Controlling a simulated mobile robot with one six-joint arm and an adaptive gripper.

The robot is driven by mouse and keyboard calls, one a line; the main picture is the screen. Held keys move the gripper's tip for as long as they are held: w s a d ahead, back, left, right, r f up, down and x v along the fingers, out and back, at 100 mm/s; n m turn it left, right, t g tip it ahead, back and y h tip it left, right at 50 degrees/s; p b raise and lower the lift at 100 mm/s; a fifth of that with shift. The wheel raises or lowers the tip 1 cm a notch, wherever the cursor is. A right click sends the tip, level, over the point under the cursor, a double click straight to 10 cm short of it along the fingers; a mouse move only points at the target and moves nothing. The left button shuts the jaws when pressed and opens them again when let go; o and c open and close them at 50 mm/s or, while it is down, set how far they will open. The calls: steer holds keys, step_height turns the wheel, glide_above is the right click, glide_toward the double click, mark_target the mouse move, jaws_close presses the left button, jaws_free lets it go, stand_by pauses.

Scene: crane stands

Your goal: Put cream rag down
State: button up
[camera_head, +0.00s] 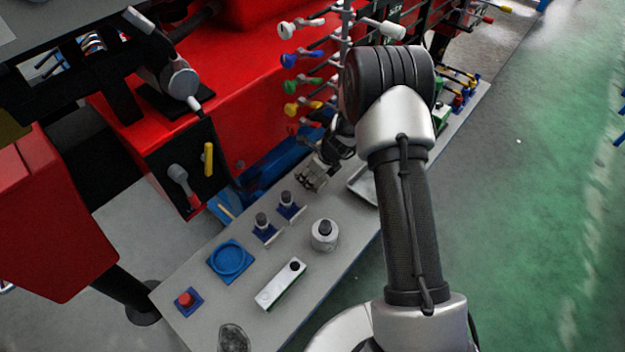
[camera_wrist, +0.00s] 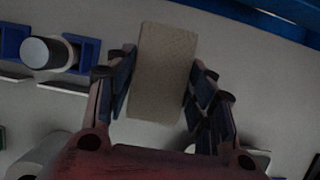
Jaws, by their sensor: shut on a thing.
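The cream rag (camera_wrist: 162,72) is a beige, roughly rectangular piece between my two fingers in the wrist view. My gripper (camera_head: 312,180) is shut on it, with a finger against each long side. In the head view my gripper points down over the grey bench (camera_head: 205,318), and the rag cannot be made out clearly there. The bench surface also shows behind the rag in the wrist view (camera_wrist: 280,110). I cannot tell how far the rag is above the bench.
Two blue holders with dark-topped pieces (camera_head: 264,224) stand left of my gripper. A silver cylinder (camera_head: 324,236), a white block (camera_head: 281,284), a round blue dish (camera_head: 231,261) and a red button (camera_head: 187,299) are nearer. A metal tray (camera_head: 362,184) lies to the right. Coloured levers (camera_head: 301,84) rise behind.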

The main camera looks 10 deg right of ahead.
steer(key=shift+f+b, duration=1.1)
steer(key=shift+f, duration=0.65)
steer(key=shift+f, duration=0.15)
steer(key=o, duration=0.9)
steer(key=shift+o, duration=0.3)
